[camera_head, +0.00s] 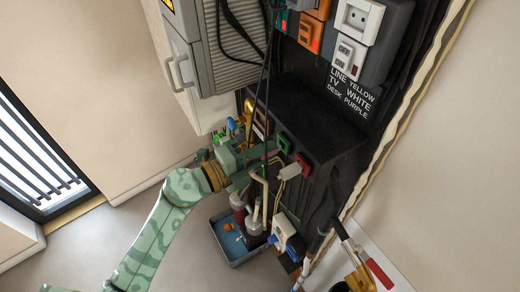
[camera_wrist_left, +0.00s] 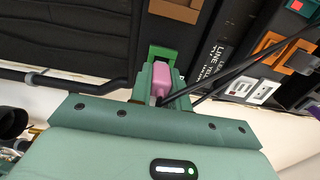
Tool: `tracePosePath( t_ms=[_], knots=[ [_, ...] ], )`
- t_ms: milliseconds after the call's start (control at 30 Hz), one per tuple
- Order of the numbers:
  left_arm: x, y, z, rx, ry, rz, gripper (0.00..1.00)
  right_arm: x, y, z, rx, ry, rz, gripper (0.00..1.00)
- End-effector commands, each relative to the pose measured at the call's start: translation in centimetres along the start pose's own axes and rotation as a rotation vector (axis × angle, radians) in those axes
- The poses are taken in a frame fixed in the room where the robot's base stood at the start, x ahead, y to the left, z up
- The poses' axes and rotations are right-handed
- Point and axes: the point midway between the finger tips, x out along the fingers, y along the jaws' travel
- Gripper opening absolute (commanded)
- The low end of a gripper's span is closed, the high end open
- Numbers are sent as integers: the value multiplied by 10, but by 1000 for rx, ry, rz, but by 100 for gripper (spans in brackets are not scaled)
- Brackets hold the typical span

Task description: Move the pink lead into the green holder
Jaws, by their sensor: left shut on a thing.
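The pink lead (camera_wrist_left: 162,78) is a rounded pink plug, held between the fingers of my left gripper (camera_wrist_left: 160,88). In the head view, only a small part of the pink lead (camera_head: 271,146) shows beyond the mottled green left gripper (camera_head: 262,158). The green holder (camera_head: 284,144) is on the front of the black panel shelf, close to the gripper's tip. In the left wrist view the green holder (camera_wrist_left: 163,54) shows right behind the pink lead, in line with it. I cannot tell whether the lead touches or enters the holder. My right gripper is not visible.
A red holder (camera_head: 304,165) sits right of the green one, with a pale plug (camera_head: 291,171) near it. Black cables hang past the gripper. A blue tray (camera_head: 241,262) with bottles stands below.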

Motion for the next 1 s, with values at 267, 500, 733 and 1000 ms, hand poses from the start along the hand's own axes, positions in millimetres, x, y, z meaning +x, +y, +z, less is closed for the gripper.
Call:
tracePosePath(
  t_ms=[267,500,733,1000],
  knots=[
    [0,0,-1,0,0,0,0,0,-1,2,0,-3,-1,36],
    [0,0,-1,0,0,0,0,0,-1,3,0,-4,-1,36],
    [0,-1,0,0,-2,1,0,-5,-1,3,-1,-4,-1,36],
    [0,0,0,0,-5,0,0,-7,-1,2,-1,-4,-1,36]
  ],
)
